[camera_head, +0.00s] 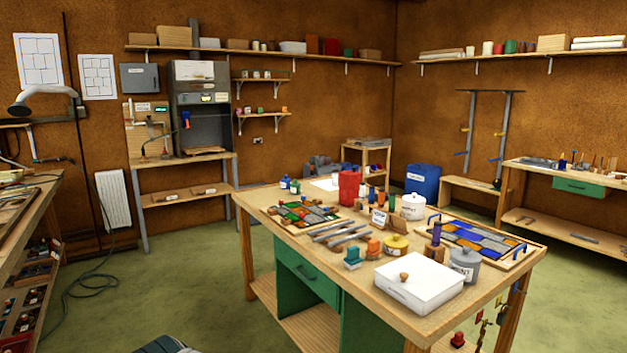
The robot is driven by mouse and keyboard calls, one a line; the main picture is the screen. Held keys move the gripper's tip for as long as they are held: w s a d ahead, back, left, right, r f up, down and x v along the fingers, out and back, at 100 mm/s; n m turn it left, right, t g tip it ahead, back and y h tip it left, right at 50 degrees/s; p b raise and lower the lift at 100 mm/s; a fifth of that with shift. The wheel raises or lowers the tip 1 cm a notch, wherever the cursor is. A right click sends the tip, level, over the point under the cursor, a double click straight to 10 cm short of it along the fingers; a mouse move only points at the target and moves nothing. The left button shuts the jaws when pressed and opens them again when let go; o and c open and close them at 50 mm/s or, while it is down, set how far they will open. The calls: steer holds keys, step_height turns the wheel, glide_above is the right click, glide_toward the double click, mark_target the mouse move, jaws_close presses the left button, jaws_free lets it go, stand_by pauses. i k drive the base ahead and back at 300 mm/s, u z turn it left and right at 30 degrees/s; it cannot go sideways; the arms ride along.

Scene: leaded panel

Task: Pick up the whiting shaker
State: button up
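A white lidded pot (413,206) with a small dark label stands upright toward the back right of the central workbench (310,238). The label is too small to read surely, so I cannot tell if this is the whiting shaker. A grey lidded can (464,264) with a pale label stands nearer, at the bench's right. A small white label card (379,217) stands near the middle, beside a wooden block. No fingers of my gripper show in this view.
The bench is crowded: a white box (418,284) at the front, a yellow tin (396,245), a red container (349,187) and two leaded panels, left (303,214) and right (482,240). Green floor (190,270) is open left of the bench. A side bench (30,205) stands far left.

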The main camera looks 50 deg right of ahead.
mark_target(334, 172)
steer(key=z, duration=2.55)
steer(key=k, duration=0.9)
steer(key=z, duration=0.7)
steer(key=k, duration=0.25)
steer(key=z, duration=0.5)
steer(key=i, duration=1.45)
steer(key=u, duration=0.25)
steer(key=i, duration=1.5)
steer(key=u, duration=0.3)
steer(key=i, duration=1.6)
steer(key=u, duration=0.1)
